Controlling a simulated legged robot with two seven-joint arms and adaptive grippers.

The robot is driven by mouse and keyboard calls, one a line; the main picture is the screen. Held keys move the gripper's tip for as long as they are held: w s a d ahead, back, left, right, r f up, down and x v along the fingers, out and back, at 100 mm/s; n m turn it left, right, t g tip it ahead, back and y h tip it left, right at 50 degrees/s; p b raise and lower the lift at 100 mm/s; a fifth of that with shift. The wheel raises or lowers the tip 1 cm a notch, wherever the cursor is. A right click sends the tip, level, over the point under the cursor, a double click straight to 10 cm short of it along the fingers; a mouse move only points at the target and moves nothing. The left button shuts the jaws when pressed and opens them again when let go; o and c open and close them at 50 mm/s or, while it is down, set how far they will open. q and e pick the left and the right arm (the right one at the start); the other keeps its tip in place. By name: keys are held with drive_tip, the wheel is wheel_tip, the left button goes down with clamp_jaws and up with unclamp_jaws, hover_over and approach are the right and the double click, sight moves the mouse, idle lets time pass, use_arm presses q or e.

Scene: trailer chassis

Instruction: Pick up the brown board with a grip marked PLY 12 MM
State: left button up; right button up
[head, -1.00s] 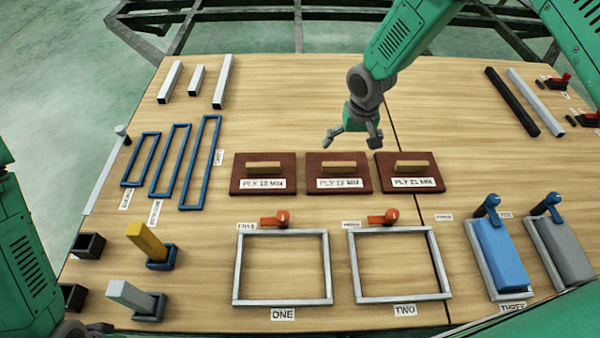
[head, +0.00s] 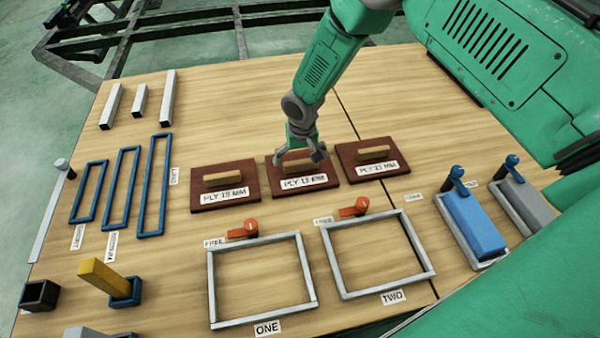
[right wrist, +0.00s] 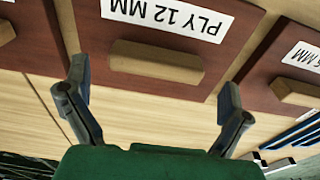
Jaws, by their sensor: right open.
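The brown board marked PLY 12 MM (head: 328,184) lies flat on the table, in the middle of a row of three. Its label reads clearly, upside down, in the right wrist view (right wrist: 190,45). A light wooden grip (right wrist: 156,66) stands up from it. My right gripper (head: 300,158) is open just above this board, its fingers spread to either side of the grip. In the right wrist view the grip shows between the open fingertips (right wrist: 154,84); I cannot tell whether they touch anything. My left gripper is out of view.
Similar brown boards lie close by on the left (head: 246,190) and right (head: 347,157). Metal frames marked ONE (head: 212,285) and TWO (head: 331,262), with orange clamps, lie in front. Blue frames (head: 121,190) lie left. The table behind the boards is largely clear.

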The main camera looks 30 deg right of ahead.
sight(301, 161)
drive_tip(key=f, duration=0.1)
drive_tip(key=f+b, duration=0.1)
drive_tip(key=f, duration=0.1)
drive_tip(key=shift+w+d+f, duration=0.25)
drive_tip(key=shift+f, duration=0.15)
drive_tip(key=shift+r, duration=0.1)
drive_tip(key=c, duration=1.2)
